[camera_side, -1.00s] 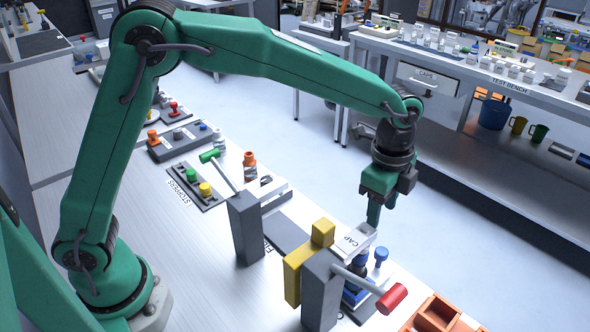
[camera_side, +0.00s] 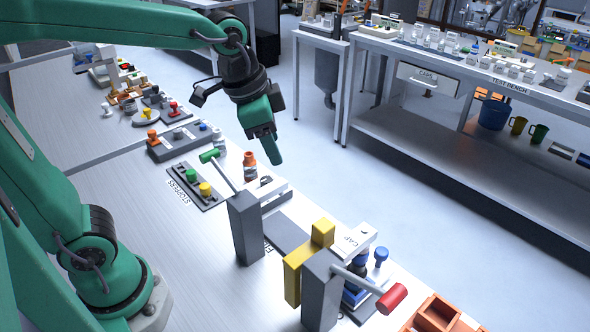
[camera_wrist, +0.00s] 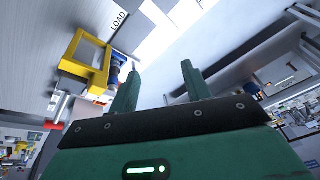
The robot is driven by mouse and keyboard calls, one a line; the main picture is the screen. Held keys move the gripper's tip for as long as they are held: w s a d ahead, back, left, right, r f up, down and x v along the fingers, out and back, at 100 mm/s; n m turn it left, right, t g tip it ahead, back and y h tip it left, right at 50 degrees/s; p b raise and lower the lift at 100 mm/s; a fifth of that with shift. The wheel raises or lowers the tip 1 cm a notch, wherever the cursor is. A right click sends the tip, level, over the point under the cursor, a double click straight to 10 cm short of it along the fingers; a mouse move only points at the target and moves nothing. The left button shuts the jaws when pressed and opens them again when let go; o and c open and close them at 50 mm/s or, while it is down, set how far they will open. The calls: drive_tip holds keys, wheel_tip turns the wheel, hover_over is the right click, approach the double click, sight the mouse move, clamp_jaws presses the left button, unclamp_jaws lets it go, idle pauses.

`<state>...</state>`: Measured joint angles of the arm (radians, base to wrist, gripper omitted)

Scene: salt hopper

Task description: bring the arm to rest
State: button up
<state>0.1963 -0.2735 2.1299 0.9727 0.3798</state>
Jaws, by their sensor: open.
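My gripper (camera_side: 272,150) is green with a black wrist and hangs in the air at the upper middle of the side view. It is above and beyond the bench edge, apart from everything. In the wrist view my gripper (camera_wrist: 158,88) shows two green fingers spread apart with nothing between them. The rest of my arm bends back toward the left of the side view.
The bench (camera_side: 140,205) holds a stopper rack (camera_side: 198,185), an orange-capped bottle (camera_side: 250,165), grey posts with a green lever and a red-handled lever (camera_side: 392,298), a yellow block (camera_side: 297,275) and orange bins (camera_side: 437,315). The floor (camera_side: 345,185) beyond is clear.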

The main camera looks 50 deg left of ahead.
drive_tip(key=s+a+f+n+t, duration=0.1)
drive_tip(key=s+a+n+t, duration=0.1)
drive_tip(key=s+a+n, duration=0.4)
drive_tip(key=shift+s+a+f+n+y, duration=0.25)
drive_tip(key=shift+s+f+n+y, duration=0.1)
drive_tip(key=shift+s, duration=1.75)
